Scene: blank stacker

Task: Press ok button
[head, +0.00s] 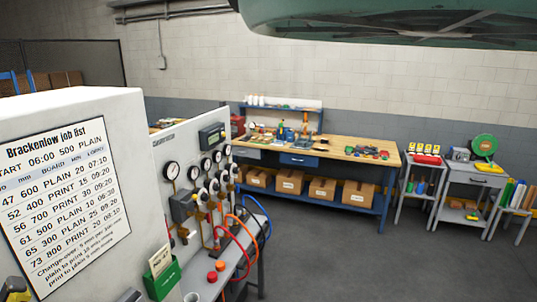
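I cannot make out any button marked OK. A white gauge panel (163,147) stands left of centre. It carries several round dials, valves and a small dark box with a greenish display (212,136); any lettering on that box is too small to read. A red round piece (212,277) and an orange one (221,265) sit on the grey bench below the panel; I cannot tell whether they are buttons.
A white cabinet (125,115) with a job list (65,190) fills the left. A green card box (163,281) is beside it. Hoses hang at the panel. A wooden workbench (330,143) and small carts (472,181) line the back. The grey floor (350,255) at right is clear.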

